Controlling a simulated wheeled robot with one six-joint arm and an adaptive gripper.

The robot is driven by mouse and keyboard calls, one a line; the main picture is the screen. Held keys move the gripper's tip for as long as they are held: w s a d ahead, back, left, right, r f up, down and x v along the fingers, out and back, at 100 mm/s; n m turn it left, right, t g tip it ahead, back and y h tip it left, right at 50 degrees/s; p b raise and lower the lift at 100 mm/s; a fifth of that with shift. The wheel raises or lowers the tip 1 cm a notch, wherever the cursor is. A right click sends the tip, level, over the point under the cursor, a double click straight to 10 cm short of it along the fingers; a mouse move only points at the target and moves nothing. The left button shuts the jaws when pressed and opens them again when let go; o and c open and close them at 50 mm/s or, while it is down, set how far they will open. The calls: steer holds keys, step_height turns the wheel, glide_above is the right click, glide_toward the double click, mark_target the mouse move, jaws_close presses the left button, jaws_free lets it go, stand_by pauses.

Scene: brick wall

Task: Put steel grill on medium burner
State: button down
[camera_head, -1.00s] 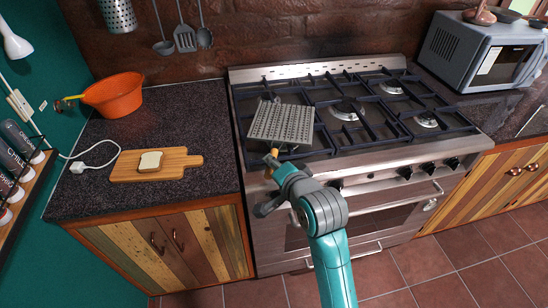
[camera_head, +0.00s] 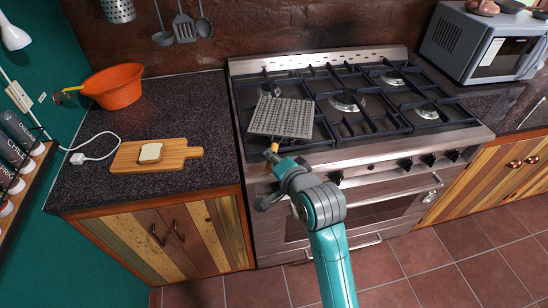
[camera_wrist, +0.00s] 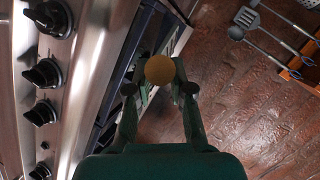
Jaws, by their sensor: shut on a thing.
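The steel grill (camera_head: 281,117) is a square perforated metal plate with a wooden handle (camera_head: 271,152). It is over the left side of the stove top (camera_head: 380,135); whether it touches the burner grate is hard to tell. My gripper (camera_head: 274,160) is shut on the handle at the stove's front edge. In the wrist view the round handle end (camera_wrist: 159,69) sits between the fingers. The large centre burner (camera_head: 347,102), back right burner (camera_head: 392,79) and front right burner (camera_head: 428,111) are bare. A back left burner (camera_head: 270,90) is partly hidden behind the grill.
Control knobs (camera_head: 405,163) line the stove front. A cutting board (camera_head: 180,153) with bread (camera_head: 151,152) and an orange colander (camera_head: 113,89) are on the left counter. A microwave (camera_head: 480,45) stands at the back right. Utensils (camera_head: 183,28) hang on the brick wall.

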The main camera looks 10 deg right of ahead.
steer(key=shift+f, duration=0.1)
steer(key=c, duration=1)
jaws_free()
steer(key=shift+o, duration=0.2)
steer(key=shift+f, duration=0.1)
steer(key=shift+s, duration=0.1)
steer(key=v, duration=0.7)
steer(key=shift+s+d, duration=0.1)
steer(key=shift+s, duration=0.05)
